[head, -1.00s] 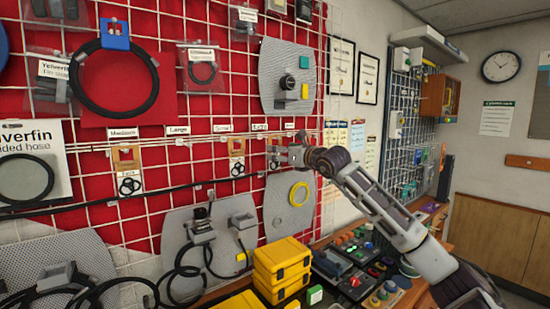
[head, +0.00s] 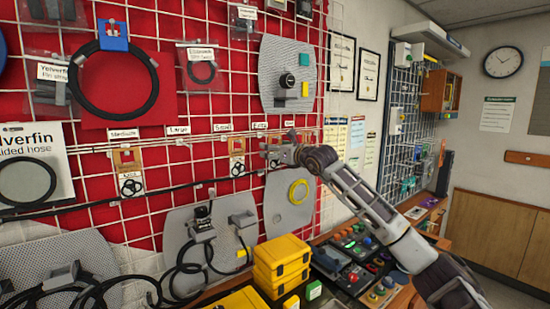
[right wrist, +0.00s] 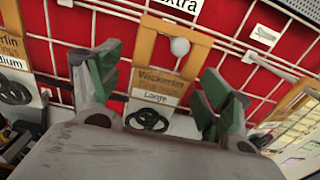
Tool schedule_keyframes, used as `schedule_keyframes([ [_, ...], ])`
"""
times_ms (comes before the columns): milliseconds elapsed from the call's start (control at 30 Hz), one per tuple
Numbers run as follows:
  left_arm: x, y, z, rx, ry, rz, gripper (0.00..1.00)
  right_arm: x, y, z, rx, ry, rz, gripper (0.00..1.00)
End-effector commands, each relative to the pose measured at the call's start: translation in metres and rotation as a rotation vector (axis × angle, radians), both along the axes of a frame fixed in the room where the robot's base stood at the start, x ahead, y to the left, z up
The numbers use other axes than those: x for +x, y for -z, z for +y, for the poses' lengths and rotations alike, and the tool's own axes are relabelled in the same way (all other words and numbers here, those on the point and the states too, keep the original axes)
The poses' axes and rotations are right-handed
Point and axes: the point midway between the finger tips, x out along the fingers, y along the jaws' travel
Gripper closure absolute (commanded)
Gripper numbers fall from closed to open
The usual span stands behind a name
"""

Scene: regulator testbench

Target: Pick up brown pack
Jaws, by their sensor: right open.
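A brown pack (right wrist: 158,75) with a white label reading "Large" and black rings below hangs on the red wall grid, in the middle of the right wrist view. My right gripper (right wrist: 158,95) is open, with one green-padded finger on each side of the pack and gaps still showing. In the head view my right gripper (head: 272,153) is at the grid and hides most of what is behind it. Other brown packs hang to its left, one near (head: 237,155) and one farther left (head: 130,170). My left gripper is not in view.
Another brown pack (right wrist: 12,45) shows at the left edge of the right wrist view. A black hose runs along the grid below the packs.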

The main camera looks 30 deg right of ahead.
Motion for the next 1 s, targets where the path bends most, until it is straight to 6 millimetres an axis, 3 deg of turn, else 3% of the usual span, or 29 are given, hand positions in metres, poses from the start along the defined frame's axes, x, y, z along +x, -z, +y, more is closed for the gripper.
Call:
schedule_keyframes([
  [133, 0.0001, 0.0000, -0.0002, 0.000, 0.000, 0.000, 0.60, -0.0001, 0.0000, -0.0001, 0.000, 0.000, 0.000, 0.24],
  [433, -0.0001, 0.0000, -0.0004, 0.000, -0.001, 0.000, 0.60, -0.0002, 0.0000, -0.0001, 0.000, 0.000, 0.000, 0.63],
  [1000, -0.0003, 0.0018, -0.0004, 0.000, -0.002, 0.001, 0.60, -0.0003, -0.0050, -0.0002, 0.001, 0.000, -0.002, 0.64],
])
